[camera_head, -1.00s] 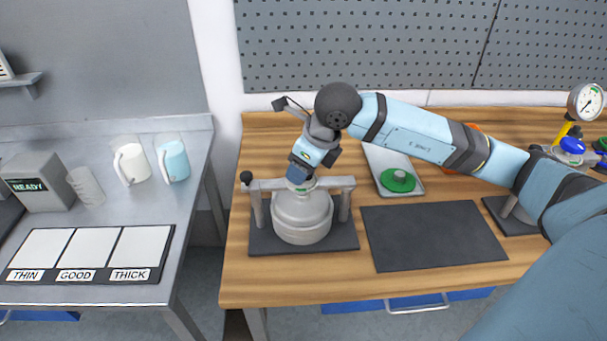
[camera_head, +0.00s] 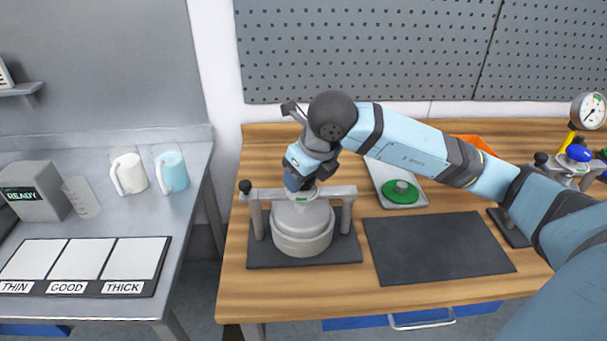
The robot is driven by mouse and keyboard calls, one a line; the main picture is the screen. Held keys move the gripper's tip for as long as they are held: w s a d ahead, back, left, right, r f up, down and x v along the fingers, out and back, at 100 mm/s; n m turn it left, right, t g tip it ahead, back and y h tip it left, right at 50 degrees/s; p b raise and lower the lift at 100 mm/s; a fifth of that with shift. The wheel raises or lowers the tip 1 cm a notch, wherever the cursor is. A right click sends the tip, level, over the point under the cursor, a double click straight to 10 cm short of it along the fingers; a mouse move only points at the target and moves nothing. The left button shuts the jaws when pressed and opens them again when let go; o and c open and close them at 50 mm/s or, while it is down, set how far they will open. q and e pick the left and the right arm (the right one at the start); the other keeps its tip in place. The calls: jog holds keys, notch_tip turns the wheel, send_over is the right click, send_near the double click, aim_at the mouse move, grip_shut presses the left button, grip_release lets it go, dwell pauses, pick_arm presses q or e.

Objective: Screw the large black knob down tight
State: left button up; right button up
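A grey drum (camera_head: 302,230) stands upright under a grey crossbar (camera_head: 335,191) on two posts. My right gripper (camera_head: 300,186) points down at the middle of the crossbar, right above the drum. Its fingers and wrist cover whatever sits there, so I cannot see a large knob or whether the fingers are closed on one. A black ball knob (camera_head: 245,186) shows at the crossbar's left end, apart from the gripper. My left gripper is not in view.
A dark base plate (camera_head: 258,256) carries the clamp frame. A dark mat (camera_head: 440,250) lies clear to its right. Behind are a tray with a green disc (camera_head: 401,193) and an orange item (camera_head: 467,139). A gauge fixture (camera_head: 588,111) stands far right. Left bench holds jugs (camera_head: 129,172).

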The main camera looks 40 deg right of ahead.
jog(key=shift+r, duration=0.2)
jog(key=o, duration=0.8)
jog(key=shift+o, duration=0.7)
jog(key=shift+f, duration=0.1)
jog(key=v, duration=1.4)
jog(key=shift+d+f, duration=0.1)
jog(key=shift+s+f, duration=0.1)
